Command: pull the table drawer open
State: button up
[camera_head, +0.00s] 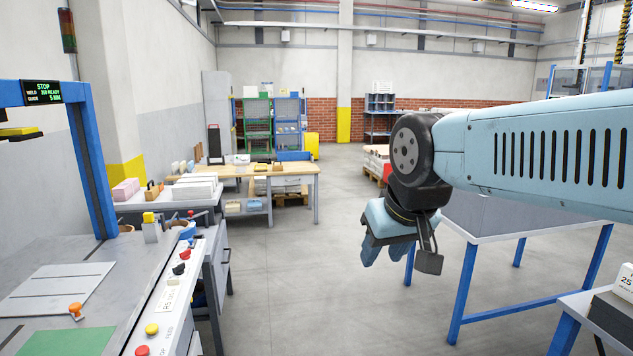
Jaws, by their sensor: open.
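My gripper (386,254) hangs fingers-down at the end of my light-blue arm, right of centre, above the open grey floor. Its jaws are open, and nothing shows between them. It is apart from every table. A grey-sided table (497,216) with blue legs stands behind and to the right of it, partly hidden by my arm. A wooden-topped table (293,169) stands farther back left of centre, with boxes on it and a shelf below. I cannot make out a drawer front or handle for certain on either table.
A grey machine bench (72,255) with a blue post and a control panel (165,300) fills the left side. Another blue-legged table edge (568,307) is at the lower right. Shelving (257,125) stands at the back. The floor (312,285) in the middle is clear.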

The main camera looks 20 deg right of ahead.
aim_at(295, 179)
jog(key=z, duration=0.35)
jog(key=i, duration=4.95)
jog(key=u, duration=0.45)
jog(key=i, duration=1.65)
jog(key=u, duration=0.3)
